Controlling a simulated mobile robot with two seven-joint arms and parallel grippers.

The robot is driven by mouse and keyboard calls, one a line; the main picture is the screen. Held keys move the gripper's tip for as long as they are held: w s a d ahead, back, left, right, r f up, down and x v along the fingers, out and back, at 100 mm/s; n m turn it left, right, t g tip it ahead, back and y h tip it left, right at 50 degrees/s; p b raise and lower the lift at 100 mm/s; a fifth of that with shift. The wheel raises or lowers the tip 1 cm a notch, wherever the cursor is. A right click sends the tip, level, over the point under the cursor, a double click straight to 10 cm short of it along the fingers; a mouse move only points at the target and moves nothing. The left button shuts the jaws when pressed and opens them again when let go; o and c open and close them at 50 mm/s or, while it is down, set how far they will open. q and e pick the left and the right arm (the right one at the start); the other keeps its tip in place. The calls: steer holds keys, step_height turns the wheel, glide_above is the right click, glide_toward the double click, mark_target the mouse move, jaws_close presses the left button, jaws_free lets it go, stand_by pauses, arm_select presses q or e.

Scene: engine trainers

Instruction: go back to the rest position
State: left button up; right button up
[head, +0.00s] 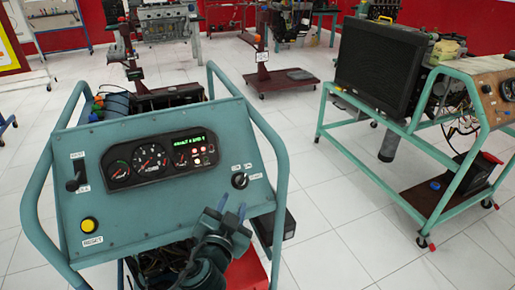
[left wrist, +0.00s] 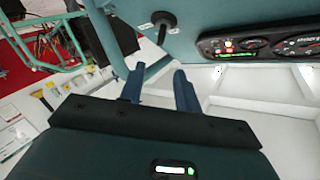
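My left gripper (head: 232,207) is in front of the lower right part of a teal control panel (head: 140,205). Its two blue fingers stand apart with nothing between them. In the left wrist view the same open fingers (left wrist: 158,80) show below a black rotary switch (left wrist: 165,22). That switch (head: 240,181) sits at the panel's right side, just above the fingertips in the head view, with a visible gap in the wrist view. My right gripper is in neither view.
The panel carries a gauge cluster (head: 160,158), a yellow reset button (head: 89,225) and a black lever (head: 77,175). Tubular teal rails (head: 272,150) flank it. Another engine stand with a radiator (head: 380,65) is at right. White tiled floor (head: 345,200) lies free between them.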

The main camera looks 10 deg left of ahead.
arm_select(q)
steer(key=s+f+n+g+h+p, duration=0.1)
steer(key=s+f+g, duration=0.4)
steer(key=s+f, duration=0.9)
steer(key=s+n+h, duration=0.1)
steer(key=s+h, duration=0.1)
steer(key=s, duration=0.2)
steer(key=shift+a+f+n+g+p, duration=0.25)
steer(key=shift+a+n+g+p, duration=0.05)
steer(key=shift+g+p, duration=0.1)
steer(key=shift+s, duration=0.15)
stand_by(1.2)
